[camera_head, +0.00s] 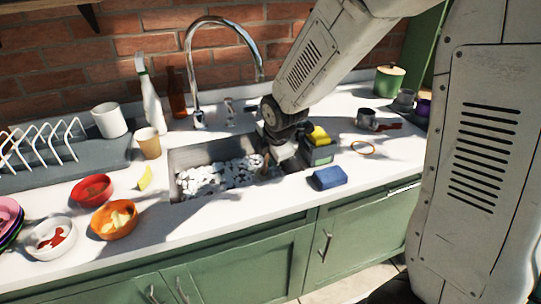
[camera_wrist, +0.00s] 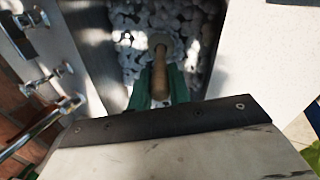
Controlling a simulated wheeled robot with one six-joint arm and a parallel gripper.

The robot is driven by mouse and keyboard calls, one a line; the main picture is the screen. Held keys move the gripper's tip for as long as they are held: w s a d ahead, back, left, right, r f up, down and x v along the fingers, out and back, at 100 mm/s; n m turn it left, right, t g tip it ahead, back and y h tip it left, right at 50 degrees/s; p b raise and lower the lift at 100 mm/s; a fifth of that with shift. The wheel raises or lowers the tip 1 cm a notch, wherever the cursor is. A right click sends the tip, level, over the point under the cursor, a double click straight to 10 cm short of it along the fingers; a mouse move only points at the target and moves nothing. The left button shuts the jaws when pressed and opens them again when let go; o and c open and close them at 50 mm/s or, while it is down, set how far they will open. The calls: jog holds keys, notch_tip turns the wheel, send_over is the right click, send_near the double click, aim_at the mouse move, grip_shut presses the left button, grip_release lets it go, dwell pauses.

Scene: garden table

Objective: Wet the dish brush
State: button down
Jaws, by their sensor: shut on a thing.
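My gripper (camera_wrist: 159,88) is shut on the wooden handle of the dish brush (camera_wrist: 160,75). The handle stands between the two green fingers and points down into the sink. In the head view my gripper (camera_head: 271,158) is over the right part of the sink (camera_head: 184,160), and a little of the brush (camera_head: 265,172) shows below it. The sink holds a layer of white foam-like lumps (camera_head: 215,177). The chrome tap (camera_head: 190,70) arches behind the sink.
A caddy with a yellow sponge (camera_head: 319,136) stands right of the sink, close to my gripper. A blue sponge (camera_head: 329,178) lies in front of it. Bowls, including an orange one (camera_head: 114,220), a paper cup (camera_head: 148,143) and a dish rack (camera_head: 45,148) stand left.

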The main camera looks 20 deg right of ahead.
jog(key=shift+r, duration=0.1)
dwell(0.4)
notch_tip(320, 180, up, 15)
dwell(0.9)
dwell(0.7)
